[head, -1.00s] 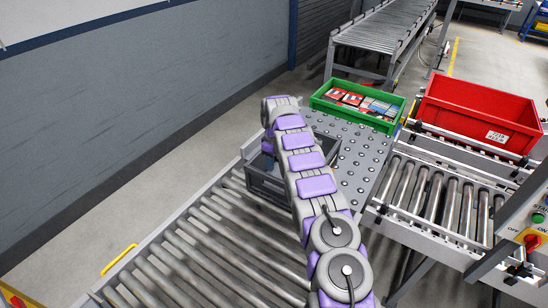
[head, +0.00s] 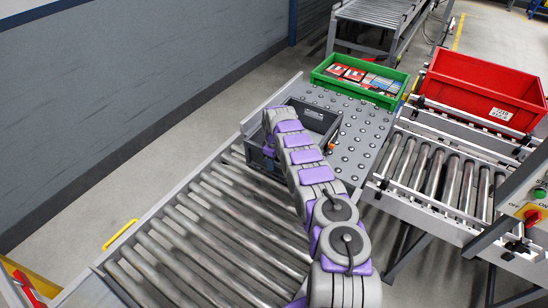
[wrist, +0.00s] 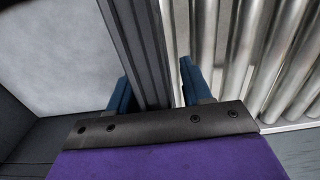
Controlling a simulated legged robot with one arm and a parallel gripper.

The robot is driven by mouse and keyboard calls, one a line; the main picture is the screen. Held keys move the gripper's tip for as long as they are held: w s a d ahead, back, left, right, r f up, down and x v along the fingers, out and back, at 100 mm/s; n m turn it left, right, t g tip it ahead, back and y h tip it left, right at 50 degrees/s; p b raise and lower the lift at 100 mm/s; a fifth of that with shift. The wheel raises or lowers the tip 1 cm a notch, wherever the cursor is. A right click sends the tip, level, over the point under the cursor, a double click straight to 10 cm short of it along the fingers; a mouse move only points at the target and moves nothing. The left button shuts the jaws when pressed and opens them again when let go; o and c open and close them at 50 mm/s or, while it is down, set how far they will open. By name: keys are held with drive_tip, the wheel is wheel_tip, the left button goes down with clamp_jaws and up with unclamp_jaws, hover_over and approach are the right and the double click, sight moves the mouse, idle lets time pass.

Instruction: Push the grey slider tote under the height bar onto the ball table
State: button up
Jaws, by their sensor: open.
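The grey tote (head: 325,118) stands where the roller conveyor (head: 190,235) meets the ball table (head: 370,125). Its far part is over the ball table. My arm crosses its near side and hides part of it. In the wrist view my gripper (wrist: 154,88) is open, with one blue finger on each side of the tote's dark ribbed wall (wrist: 150,45). I cannot tell whether the fingers touch the wall. I cannot make out a height bar.
A green crate (head: 325,78) with boxes stands at the ball table's far edge. A red crate (head: 480,90) sits on a roller conveyor to the right, near a control panel (head: 528,205). A wall (head: 130,110) runs along the left. The ball table's right part is clear.

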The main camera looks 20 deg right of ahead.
drive_tip(key=shift+c, duration=0.4)
clamp_jaws()
idle(1.0)
